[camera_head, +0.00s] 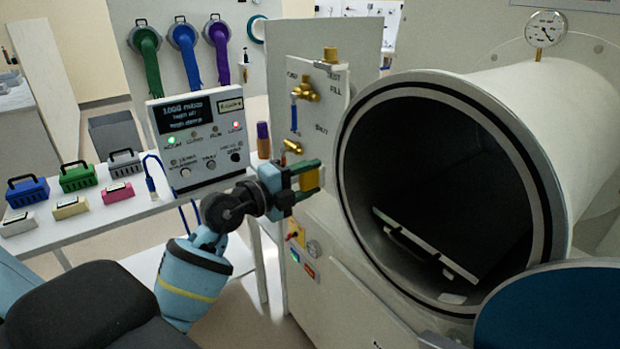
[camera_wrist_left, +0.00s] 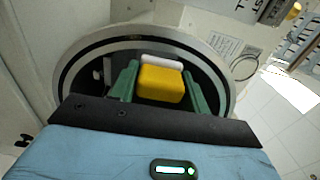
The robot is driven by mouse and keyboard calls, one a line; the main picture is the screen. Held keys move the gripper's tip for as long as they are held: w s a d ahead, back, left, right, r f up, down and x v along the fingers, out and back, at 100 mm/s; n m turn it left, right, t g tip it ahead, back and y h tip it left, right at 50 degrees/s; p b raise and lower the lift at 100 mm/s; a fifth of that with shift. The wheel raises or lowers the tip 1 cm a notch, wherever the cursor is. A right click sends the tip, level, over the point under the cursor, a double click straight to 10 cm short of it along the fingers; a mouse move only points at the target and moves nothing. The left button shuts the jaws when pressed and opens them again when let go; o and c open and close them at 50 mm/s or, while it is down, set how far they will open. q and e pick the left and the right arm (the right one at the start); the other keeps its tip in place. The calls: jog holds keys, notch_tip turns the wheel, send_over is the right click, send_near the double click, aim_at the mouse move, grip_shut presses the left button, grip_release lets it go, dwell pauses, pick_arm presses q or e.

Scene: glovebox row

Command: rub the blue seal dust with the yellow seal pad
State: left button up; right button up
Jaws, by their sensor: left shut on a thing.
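My left gripper (camera_head: 306,180) is shut on the yellow seal pad (camera_head: 311,181). It holds the pad in the air just left of the round chamber opening, clear of the dark seal ring (camera_head: 345,125). In the left wrist view the pad (camera_wrist_left: 161,85) sits between the two green fingers (camera_wrist_left: 160,88), with a white strip along its far edge. Behind it is a round opening with a dark ring (camera_wrist_left: 72,66). I cannot make out any blue dust on the seal in either view. My right gripper is not in view.
The open chamber (camera_head: 440,160) holds a sliding tray (camera_head: 425,245). A round blue door (camera_head: 560,312) stands open at the lower right. Brass valves (camera_head: 304,90) stick out left of the opening. A control box (camera_head: 205,135) and several small cases stand on the white table (camera_head: 75,228).

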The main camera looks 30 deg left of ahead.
aim_at(301, 181)
pick_arm(q)
jog(key=shift+v, duration=1.55)
jog(key=shift+w, duration=0.1)
